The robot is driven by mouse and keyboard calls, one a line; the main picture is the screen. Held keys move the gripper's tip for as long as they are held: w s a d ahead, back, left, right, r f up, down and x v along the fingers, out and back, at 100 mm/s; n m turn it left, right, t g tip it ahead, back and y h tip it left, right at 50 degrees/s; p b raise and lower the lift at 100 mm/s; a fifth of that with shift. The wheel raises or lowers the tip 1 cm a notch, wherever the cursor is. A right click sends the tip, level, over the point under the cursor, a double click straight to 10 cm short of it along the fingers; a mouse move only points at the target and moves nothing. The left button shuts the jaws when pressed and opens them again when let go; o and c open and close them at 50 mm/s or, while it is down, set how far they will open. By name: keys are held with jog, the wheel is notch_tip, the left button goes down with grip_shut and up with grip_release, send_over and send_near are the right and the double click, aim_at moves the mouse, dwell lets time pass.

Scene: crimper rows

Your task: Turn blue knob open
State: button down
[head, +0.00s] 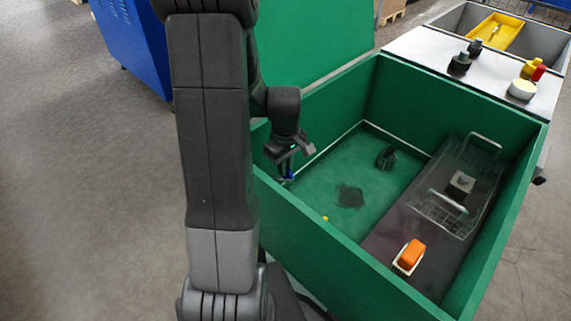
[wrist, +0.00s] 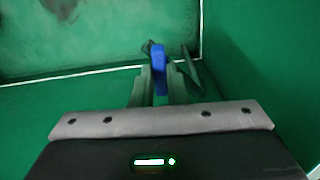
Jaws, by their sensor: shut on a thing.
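The blue knob (wrist: 160,62) shows in the wrist view between my two fingertips, a narrow blue bar close to upright in the picture. My gripper (wrist: 160,82) is shut on it, with one finger on each side. A dark fitting shows just behind the knob, and the fingers hide part of it. In the head view my gripper (head: 287,168) is inside the green bin near its left wall, and a small bit of the blue knob (head: 289,176) shows at the fingertips. The knob's exact angle is hard to tell there.
The green bin's walls (head: 455,88) stand close around my gripper. On its floor are an orange-topped brush (head: 410,256), a wire basket (head: 445,214) and a dark object (head: 386,157). A side table (head: 421,47) with small items stands at the back right.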

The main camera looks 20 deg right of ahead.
jog(key=shift+n, duration=0.3)
dwell(0.4)
jog(key=c, duration=1.4)
grip_release()
jog(key=shift+c, duration=0.2)
notch_tip(320, 180, up, 14)
jog(key=p, duration=0.2)
jog(key=shift+p, duration=0.3)
jog(key=shift+f, duration=0.1)
notch_tip(320, 180, down, 14)
jog(key=b, duration=0.2)
jog(key=shift+b, duration=0.3)
